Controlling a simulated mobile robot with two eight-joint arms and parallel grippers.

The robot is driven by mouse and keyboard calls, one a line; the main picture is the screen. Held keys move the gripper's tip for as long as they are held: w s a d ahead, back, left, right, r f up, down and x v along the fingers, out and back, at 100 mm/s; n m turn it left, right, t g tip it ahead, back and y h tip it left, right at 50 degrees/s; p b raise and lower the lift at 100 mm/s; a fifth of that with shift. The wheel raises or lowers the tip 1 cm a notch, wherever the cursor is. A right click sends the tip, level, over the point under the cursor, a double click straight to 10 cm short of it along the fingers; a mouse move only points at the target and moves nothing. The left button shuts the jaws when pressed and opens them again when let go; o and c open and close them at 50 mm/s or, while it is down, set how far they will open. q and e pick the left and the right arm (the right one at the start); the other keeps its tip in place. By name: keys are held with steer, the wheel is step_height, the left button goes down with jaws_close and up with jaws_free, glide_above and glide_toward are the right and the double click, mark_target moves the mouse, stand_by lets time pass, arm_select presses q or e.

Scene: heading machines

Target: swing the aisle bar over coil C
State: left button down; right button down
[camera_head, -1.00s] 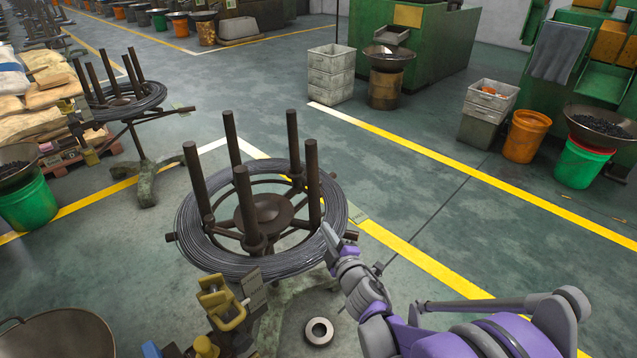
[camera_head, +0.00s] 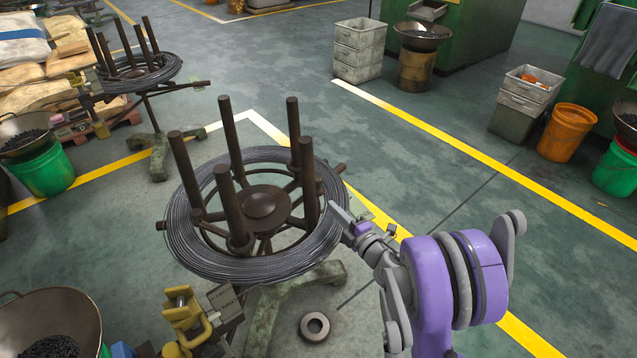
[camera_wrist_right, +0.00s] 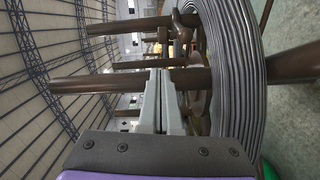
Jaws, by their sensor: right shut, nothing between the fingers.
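A grey wire coil (camera_head: 300,265) lies on a dark reel stand with several upright posts (camera_head: 293,140). Dark bar ends stick out past the coil, one at the right rear (camera_head: 338,168) and one at the left (camera_head: 161,226). I cannot tell which is the aisle bar, and no letter marks the coil. My right gripper (camera_head: 336,211) is shut and empty at the coil's right edge. In the right wrist view, its closed fingers (camera_wrist_right: 167,85) point at a dark post (camera_wrist_right: 185,78), with the coil (camera_wrist_right: 235,70) to the right; contact is unclear. My left gripper is out of view.
A second reel stand with a coil (camera_head: 145,75) stands at the back left. A yellow clamp fixture (camera_head: 185,318) is in front of the near coil, and a steel ring (camera_head: 315,326) lies on the floor.

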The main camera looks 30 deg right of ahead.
steer(key=shift+w+d+f, duration=0.1)
steer(key=shift+d+f, duration=0.05)
steer(key=shift+d, duration=0.05)
steer(key=shift+a, duration=0.1)
steer(key=w+b, duration=0.1)
steer(key=w, duration=0.9)
steer(key=shift+f, duration=0.1)
steer(key=shift+d+n, duration=0.2)
steer(key=shift+n, duration=0.1)
